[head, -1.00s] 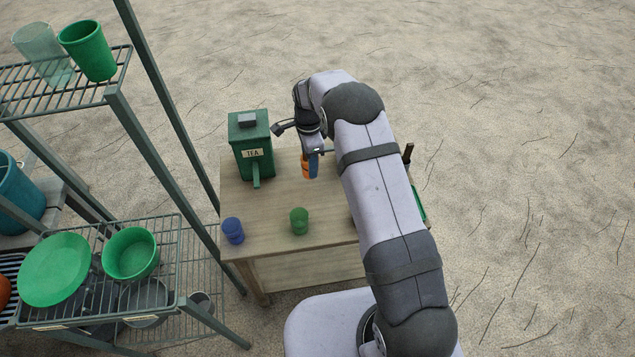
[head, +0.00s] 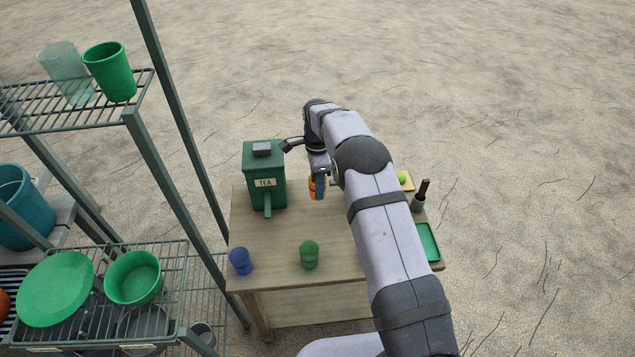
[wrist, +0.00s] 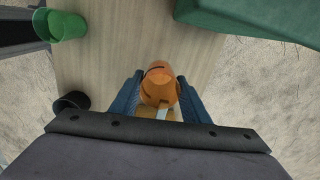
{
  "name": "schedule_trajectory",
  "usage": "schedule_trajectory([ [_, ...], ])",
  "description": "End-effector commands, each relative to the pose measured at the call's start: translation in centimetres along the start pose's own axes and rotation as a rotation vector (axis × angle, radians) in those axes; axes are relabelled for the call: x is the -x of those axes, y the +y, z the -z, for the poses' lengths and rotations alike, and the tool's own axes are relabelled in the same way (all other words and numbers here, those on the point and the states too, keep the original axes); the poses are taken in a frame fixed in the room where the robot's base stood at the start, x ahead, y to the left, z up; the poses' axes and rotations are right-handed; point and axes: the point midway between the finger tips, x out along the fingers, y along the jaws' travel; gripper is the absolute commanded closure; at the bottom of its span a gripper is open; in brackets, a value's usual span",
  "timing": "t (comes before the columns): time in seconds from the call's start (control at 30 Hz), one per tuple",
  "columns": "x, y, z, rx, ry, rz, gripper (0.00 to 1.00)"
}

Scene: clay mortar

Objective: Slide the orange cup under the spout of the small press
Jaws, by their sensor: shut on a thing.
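The orange cup (head: 313,187) is between the two blue fingers of my gripper (head: 319,188), to the right of the press and its spout. In the wrist view the cup (wrist: 159,84) sits between the fingertips, and my gripper (wrist: 160,95) is shut on it. I cannot tell whether its base touches the table. The small press is a green box marked TEA (head: 264,168), with a green spout (head: 267,204) low on its front. The space below the spout looks empty. Part of the press also shows in the wrist view (wrist: 250,18).
A green cup (head: 309,255) and a blue cup (head: 240,261) stand near the front of the wooden table (head: 280,240). A wire rack (head: 160,130) stands close on the left. A green tray (head: 428,240) and a dark pot (head: 418,203) are at the right.

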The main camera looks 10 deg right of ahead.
Motion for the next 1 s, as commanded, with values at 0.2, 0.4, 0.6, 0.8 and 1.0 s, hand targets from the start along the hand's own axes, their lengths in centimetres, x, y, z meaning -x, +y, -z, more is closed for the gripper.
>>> schedule_trajectory([
  [0.2, -1.9, 0.0, 0.0, 0.000, 0.000, 0.001, 0.69],
  [0.4, -3.5, 0.0, 0.0, 0.000, 0.000, 0.000, 0.69],
  [0.6, -5.1, 0.0, 0.0, 0.000, 0.000, 0.000, 0.69],
  [0.8, -5.8, -0.4, 0.7, -0.003, 0.000, 0.003, 0.69],
  [1.0, -5.8, -1.0, 2.0, -0.001, 0.000, 0.002, 0.69],
])
